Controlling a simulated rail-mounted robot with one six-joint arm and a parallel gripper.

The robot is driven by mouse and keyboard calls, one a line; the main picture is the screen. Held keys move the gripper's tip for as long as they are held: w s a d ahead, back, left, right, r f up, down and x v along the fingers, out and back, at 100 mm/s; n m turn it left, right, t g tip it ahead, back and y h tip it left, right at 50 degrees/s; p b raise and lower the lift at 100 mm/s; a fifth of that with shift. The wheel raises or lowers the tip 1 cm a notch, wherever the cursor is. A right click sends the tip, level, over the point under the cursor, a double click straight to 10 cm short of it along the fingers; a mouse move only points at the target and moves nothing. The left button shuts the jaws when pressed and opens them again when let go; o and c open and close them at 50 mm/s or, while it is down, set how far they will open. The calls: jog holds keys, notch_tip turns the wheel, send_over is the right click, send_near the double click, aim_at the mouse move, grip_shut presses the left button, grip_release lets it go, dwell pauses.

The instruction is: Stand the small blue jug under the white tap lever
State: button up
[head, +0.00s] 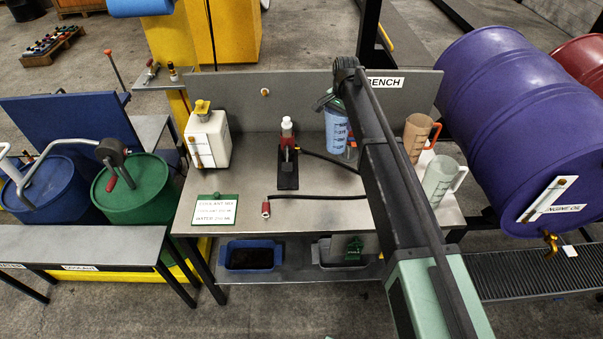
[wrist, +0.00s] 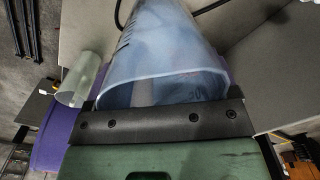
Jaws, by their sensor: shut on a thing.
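The blue jug (head: 337,131), translucent with dark markings, is at the back of the bench beside my arm and looks upright. My gripper (head: 326,100) is at its upper rim, partly hidden by my arm. In the wrist view the jug (wrist: 165,55) fills the middle, its wide mouth against my gripper (wrist: 160,118), which is shut on it. I cannot tell whether its base touches the bench. A brass tap (head: 551,243) with a small white lever (head: 571,251) hangs at the front of the purple drum (head: 530,110), right of the bench.
Clear jugs, one with an orange handle (head: 416,137) and one pale (head: 439,180), stand right of my arm on the bench (head: 330,212). A slatted rack (head: 535,275) lies below the tap.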

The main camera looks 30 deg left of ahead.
aim_at(341, 137)
jog(key=shift+w+d+f+b, duration=0.25)
jog(key=shift+d+f+b, duration=0.35)
jog(key=shift+f+b, duration=0.4)
notch_tip(341, 137, down, 19)
jog(key=b, duration=1.8)
jog(key=shift+a+r+b, duration=0.2)
jog(key=shift+b, duration=0.1)
jog(key=shift+s+r+p, duration=0.1)
jog(key=shift+r+p, duration=0.2)
jog(key=shift+r, duration=0.05)
jog(key=shift+f, duration=0.25)
jog(key=o, duration=0.8)
jog(key=shift+o, duration=0.2)
jog(key=shift+r, duration=0.1)
notch_tip(341, 137, up, 13)
jog(key=p, duration=1.2)
jog(key=shift+f, duration=0.35)
